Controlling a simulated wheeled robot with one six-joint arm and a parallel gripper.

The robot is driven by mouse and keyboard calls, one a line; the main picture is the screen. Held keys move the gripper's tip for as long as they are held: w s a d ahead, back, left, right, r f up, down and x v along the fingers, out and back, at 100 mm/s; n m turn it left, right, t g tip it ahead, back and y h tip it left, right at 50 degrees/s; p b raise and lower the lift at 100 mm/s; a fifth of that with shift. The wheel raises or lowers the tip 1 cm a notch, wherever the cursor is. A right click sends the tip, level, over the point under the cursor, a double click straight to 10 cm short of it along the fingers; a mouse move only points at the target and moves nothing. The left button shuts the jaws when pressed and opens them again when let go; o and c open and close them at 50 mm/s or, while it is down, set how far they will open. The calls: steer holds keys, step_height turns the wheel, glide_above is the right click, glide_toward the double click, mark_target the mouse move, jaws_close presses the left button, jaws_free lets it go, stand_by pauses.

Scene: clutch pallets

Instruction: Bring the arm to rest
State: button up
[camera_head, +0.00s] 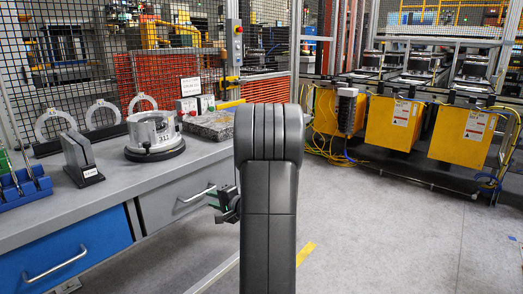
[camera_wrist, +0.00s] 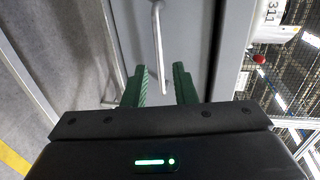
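My arm stands upright in the middle of the head view, a dark grey link in front of the scene. My gripper (camera_head: 222,203) shows partly at its left side, beside the grey drawer (camera_head: 165,205) of the workbench. In the wrist view my gripper (camera_wrist: 162,82) has two green fingers standing apart, with nothing held between them. The metal drawer handle (camera_wrist: 158,40) shows beyond and between the fingers; I cannot tell how far off it is.
The workbench (camera_head: 110,185) at the left carries a round metal housing (camera_head: 153,132), a dark stand (camera_head: 80,158) and a blue rack (camera_head: 22,187). A blue drawer (camera_head: 65,255) is below. Yellow boxes (camera_head: 392,123) stand on a rack at right. The floor (camera_head: 400,235) at right is clear.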

mark_target(200, 195)
steer(key=x, duration=0.9)
steer(key=shift+s+d+p, duration=0.45)
steer(key=shift+d+p, duration=0.1)
steer(key=shift+d, duration=0.05)
steer(key=shift+a, duration=0.1)
